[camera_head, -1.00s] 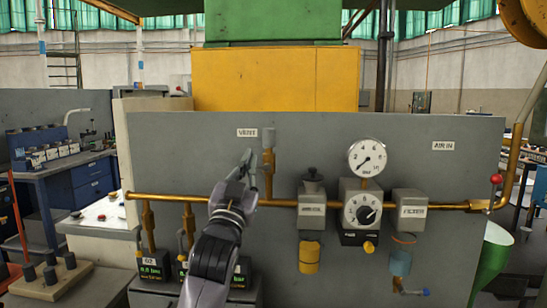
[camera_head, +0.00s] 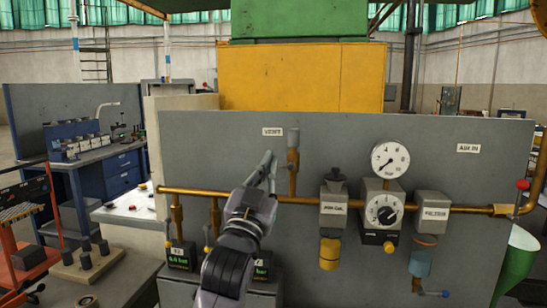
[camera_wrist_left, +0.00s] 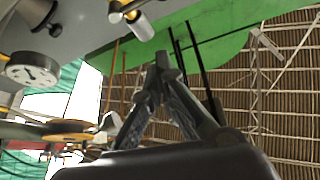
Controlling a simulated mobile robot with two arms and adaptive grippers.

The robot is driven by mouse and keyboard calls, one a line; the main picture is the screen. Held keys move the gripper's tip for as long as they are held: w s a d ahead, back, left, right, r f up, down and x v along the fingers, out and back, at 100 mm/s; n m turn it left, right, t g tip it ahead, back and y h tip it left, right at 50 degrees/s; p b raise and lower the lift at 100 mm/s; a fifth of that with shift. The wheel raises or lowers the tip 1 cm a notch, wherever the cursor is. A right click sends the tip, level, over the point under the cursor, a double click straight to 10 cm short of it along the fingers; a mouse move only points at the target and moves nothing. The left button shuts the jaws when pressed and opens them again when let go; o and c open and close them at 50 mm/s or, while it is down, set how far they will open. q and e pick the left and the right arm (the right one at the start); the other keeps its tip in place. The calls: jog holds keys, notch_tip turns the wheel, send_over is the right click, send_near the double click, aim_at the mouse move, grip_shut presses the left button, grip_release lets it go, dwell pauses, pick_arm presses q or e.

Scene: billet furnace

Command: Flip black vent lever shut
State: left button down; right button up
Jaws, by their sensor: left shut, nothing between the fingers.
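The VENT label (camera_head: 273,132) is on the grey panel, just left of a short upright brass pipe with a grey top (camera_head: 293,138). I cannot make out the black vent lever; it may be hidden by my left gripper or too small to tell. My left gripper (camera_head: 270,158) points up in front of the panel, just left of the vent pipe. Its fingertips are together and empty. In the left wrist view the closed fingertips (camera_wrist_left: 163,60) stand apart from a grey-and-brass fitting (camera_wrist_left: 130,10) at the top. My right gripper is not in view.
A horizontal brass pipe (camera_head: 460,208) runs across the panel. A pressure gauge (camera_head: 390,159), a regulator dial (camera_head: 384,210), a filter block (camera_head: 432,205) and a red-knobbed lever (camera_head: 522,185) are to the right. Small gauge boxes (camera_head: 180,257) sit below left.

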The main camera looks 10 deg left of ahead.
pick_arm(q)
jog(key=v, duration=0.4)
jog(key=shift+d+b, duration=0.2)
jog(key=shift+b, duration=0.1)
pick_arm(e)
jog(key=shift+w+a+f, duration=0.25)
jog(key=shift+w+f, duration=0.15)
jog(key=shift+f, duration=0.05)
